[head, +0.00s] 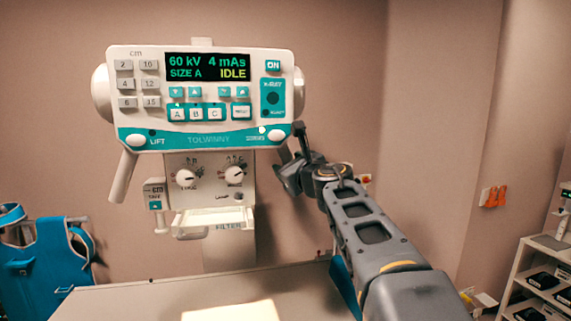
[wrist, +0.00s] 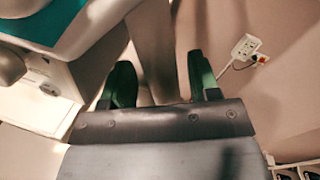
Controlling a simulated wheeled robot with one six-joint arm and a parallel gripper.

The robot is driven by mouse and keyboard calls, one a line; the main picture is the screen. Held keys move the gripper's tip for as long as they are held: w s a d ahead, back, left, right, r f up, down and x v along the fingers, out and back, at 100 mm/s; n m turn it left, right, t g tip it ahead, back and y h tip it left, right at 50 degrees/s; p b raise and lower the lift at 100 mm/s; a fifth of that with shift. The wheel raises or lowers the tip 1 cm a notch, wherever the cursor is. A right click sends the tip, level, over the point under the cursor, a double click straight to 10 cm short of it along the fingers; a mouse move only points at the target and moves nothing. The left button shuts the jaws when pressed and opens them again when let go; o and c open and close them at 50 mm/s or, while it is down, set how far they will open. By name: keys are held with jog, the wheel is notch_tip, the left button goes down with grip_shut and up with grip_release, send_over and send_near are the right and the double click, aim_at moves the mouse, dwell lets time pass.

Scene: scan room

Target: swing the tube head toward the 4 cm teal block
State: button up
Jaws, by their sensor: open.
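The tube head (head: 205,95) is a white and teal box facing me in the head view, its display reading 60 kV, 4 mAs, SIZE A, IDLE. A pale handle (head: 124,176) slants down from its left side. My gripper (head: 297,152) is at its lower right side. In the wrist view my gripper (wrist: 158,65) is open, with a pale grey bar (wrist: 152,45) between its dark fingers; it looks like the right handle. I cannot tell whether the fingers touch it. The tube head's edge (wrist: 95,30) fills the upper left there. I see no 4 cm teal block.
Below the head are a knob panel (head: 208,180) and a white filter tray (head: 215,218). A table (head: 130,300) with a bright light patch (head: 232,312) lies in front. A blue apron (head: 45,265) hangs left; a shelf (head: 535,270) stands right.

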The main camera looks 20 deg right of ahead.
jog(key=shift+w+d, duration=0.1)
jog(key=shift+w, duration=0.15)
grip_shut()
dwell(0.5)
